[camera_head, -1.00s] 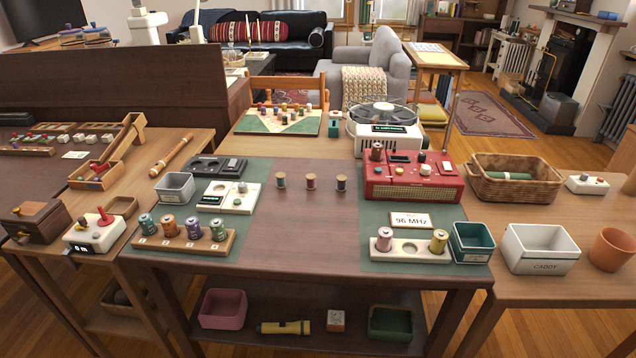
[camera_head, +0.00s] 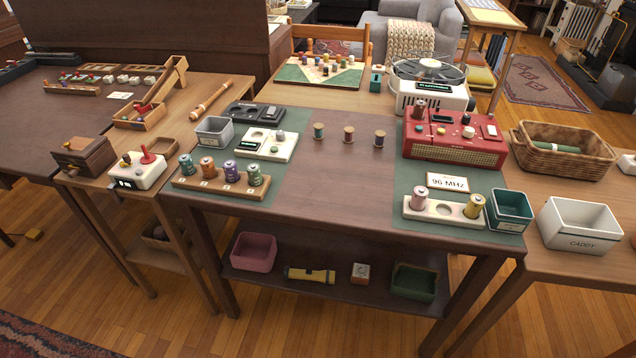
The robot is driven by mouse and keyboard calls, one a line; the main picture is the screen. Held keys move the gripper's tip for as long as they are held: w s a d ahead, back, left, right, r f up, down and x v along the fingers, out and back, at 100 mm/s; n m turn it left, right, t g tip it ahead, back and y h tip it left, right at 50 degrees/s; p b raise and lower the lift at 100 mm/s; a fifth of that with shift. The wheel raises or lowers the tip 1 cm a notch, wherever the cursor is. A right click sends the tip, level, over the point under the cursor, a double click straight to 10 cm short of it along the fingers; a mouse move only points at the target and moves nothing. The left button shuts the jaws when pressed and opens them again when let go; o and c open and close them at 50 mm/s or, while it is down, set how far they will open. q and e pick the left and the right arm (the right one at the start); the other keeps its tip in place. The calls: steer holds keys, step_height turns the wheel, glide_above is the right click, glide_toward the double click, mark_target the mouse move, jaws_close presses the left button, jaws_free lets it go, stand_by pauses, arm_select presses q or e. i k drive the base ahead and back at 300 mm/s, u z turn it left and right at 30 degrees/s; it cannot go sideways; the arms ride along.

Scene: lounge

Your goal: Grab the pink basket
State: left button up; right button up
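The pink basket (camera_head: 254,252) is a small open-topped box on the lower shelf of the middle table, at the shelf's left end. It stands upright and looks empty. The tabletop is above it, and its front side is open to view. Neither of my grippers shows in the head view.
On the same shelf lie a yellow flashlight (camera_head: 310,275), a small wooden block (camera_head: 360,272) and a green basket (camera_head: 414,282). Table legs (camera_head: 215,262) flank the shelf. The tabletop carries battery-like cylinders, spools and a red radio (camera_head: 455,137). Wooden floor (camera_head: 300,325) in front is clear.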

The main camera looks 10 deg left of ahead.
mark_target(252, 252)
steer(key=u, duration=2.4)
steer(key=i, duration=1.85)
steer(key=z, duration=2.45)
